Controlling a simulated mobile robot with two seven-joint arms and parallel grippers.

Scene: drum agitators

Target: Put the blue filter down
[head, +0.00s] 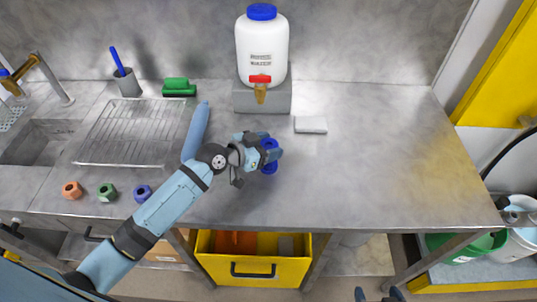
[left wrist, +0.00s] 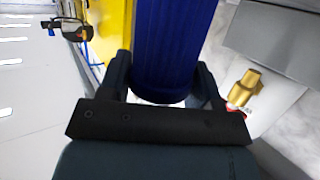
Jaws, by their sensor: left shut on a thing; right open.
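The blue filter (head: 270,168) is a dark blue ribbed cylinder, held about upright over the middle of the steel counter. My left gripper (head: 267,149) is shut on it and hides part of it in the head view. In the left wrist view the filter (left wrist: 172,45) sits between the two fingers of the gripper (left wrist: 163,85). I cannot tell whether its bottom touches the counter (head: 350,180). My right gripper (head: 379,294) shows only its fingertips at the bottom edge, apart and empty, in front of the counter.
A white jug (head: 262,50) with a brass tap stands on a grey block (head: 245,98) behind the filter. A white pad (head: 310,124) lies to the right. Orange, green and purple nuts (head: 107,192) and a wire rack (head: 125,135) are left. The counter's right part is clear.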

